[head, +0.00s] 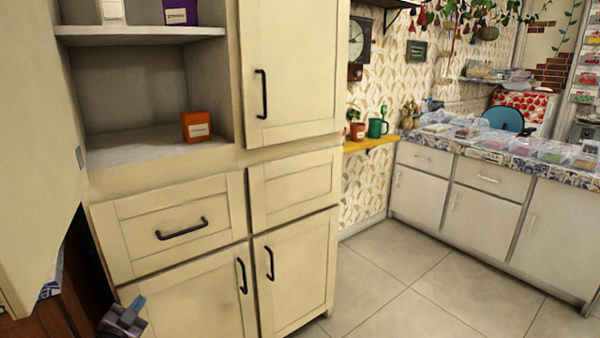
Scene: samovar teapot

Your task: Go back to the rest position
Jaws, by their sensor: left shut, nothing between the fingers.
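My left gripper (124,318) shows at the bottom left edge of the head view, low in front of the cream cabinet (190,185). It is shut and holds nothing. Only a small grey and blue part of it is in the picture. My right gripper is not in view.
An open cream door panel (30,140) stands at the far left, close above my left gripper. An orange box (196,126) sits on the cabinet's open shelf (130,148). A drawer handle (182,229) sticks out below. Tiled floor (410,285) is clear at right, before a white counter (480,215).

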